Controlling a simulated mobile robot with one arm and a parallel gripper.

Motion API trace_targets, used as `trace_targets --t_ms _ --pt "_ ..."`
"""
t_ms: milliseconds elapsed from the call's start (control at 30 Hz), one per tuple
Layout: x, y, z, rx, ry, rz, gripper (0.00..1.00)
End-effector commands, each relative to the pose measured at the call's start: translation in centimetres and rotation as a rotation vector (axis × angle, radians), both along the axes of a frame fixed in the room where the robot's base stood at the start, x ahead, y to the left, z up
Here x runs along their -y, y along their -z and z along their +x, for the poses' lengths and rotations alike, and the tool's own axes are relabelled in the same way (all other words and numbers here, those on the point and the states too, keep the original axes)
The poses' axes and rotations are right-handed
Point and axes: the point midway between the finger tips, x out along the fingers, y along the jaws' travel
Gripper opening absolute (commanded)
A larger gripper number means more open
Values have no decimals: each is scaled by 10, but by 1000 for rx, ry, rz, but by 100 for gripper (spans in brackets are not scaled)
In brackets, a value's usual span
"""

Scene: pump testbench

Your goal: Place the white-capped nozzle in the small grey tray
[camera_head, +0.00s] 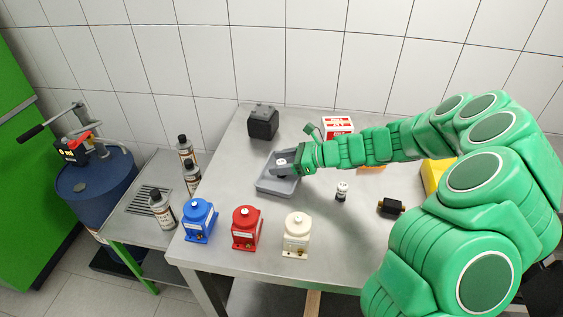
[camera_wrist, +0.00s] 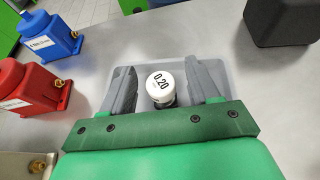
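The small grey tray (camera_head: 274,187) lies on the metal table, and it also shows in the wrist view (camera_wrist: 238,76) beneath my gripper. A white-capped nozzle (camera_wrist: 160,87) marked 0.20 is between my fingers, over the tray floor; its white cap also shows in the head view (camera_head: 282,161). My gripper (camera_wrist: 162,84) is open, with a narrow gap on each side of the cap. In the head view my gripper (camera_head: 283,164) reaches into the tray from the right. The nozzle's lower part is mostly hidden.
Another small white-topped piece (camera_head: 342,191) stands right of the tray. Blue (camera_head: 199,219), red (camera_head: 246,227) and cream (camera_head: 297,235) pumps stand in front. A black block (camera_head: 263,122) is behind the tray. A black cylindrical part (camera_head: 391,207) lies at right.

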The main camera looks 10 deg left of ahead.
Motion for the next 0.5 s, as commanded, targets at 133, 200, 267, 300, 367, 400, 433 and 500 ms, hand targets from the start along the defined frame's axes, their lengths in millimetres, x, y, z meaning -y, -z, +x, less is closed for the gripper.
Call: trace_targets --t_ms 133,200,267,300,367,400,433,500 --pt "0 0 0 0 0 0 60" --pt "0 -1 0 0 0 0 60" --pt "1 -4 0 1 1 0 60" --pt "3 -4 0 1 1 0 60" --pt "8 -6 0 2 1 1 60" --pt "12 -8 0 2 2 1 60" --pt "15 -9 0 2 1 2 60" --pt "23 -13 0 2 1 2 60"
